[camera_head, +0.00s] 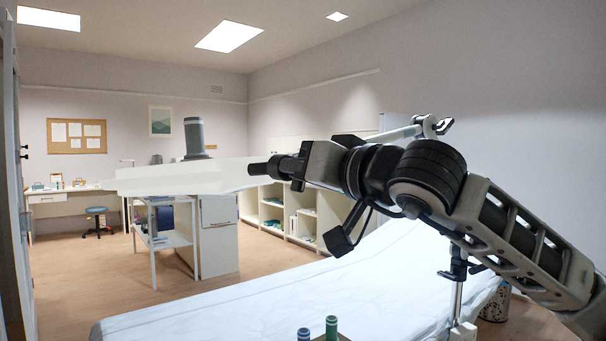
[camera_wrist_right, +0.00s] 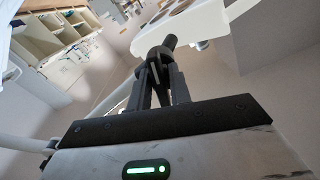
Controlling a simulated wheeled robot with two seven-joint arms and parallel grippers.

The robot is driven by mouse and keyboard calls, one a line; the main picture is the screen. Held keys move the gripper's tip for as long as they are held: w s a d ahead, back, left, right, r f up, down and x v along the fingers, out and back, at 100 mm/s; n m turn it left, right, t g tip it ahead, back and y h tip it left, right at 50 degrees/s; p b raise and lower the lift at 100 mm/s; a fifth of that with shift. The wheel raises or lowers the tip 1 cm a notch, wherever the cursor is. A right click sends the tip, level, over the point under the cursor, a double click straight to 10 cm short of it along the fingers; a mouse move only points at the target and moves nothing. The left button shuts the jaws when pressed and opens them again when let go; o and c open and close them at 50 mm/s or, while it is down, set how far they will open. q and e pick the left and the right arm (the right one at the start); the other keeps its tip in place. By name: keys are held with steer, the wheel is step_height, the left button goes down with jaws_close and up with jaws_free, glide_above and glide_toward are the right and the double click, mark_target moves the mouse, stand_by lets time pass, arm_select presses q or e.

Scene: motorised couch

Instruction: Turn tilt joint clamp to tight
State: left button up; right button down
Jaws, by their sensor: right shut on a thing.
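My right gripper (camera_head: 284,168) reaches left across the head view, above the couch. It is shut on a dark handle (camera_head: 258,169), whose end sticks out beyond the fingertips beside a long white panel (camera_head: 170,179). In the right wrist view my right gripper (camera_wrist_right: 158,66) has its fingers closed together around the dark handle (camera_wrist_right: 170,42). I take this handle to be the tilt joint clamp, but the fingers hide most of it, so its setting cannot be read. My left gripper is not in view.
The couch (camera_head: 250,315) with a white cover lies below my arm. Behind my arm a metal joint with a dark knob (camera_head: 445,126) shows. Two small cylinders, including a green one (camera_head: 331,328), are at the bottom.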

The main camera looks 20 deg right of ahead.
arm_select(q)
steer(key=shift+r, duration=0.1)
arm_select(e)
steer(key=shift+n, duration=0.4)
steer(key=shift+r, duration=0.1)
steer(key=c, duration=1.3)
jaws_free()
steer(key=shift+s+d, duration=0.1)
steer(key=shift+s, duration=0.05)
arm_select(q)
steer(key=b, duration=0.2)
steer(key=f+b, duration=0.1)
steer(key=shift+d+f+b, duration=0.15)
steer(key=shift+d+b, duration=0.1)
steer(key=shift+b, duration=0.1)
arm_select(e)
steer(key=v, duration=1.5)
steer(key=shift+s+d, duration=0.1)
steer(key=shift+s, duration=0.25)
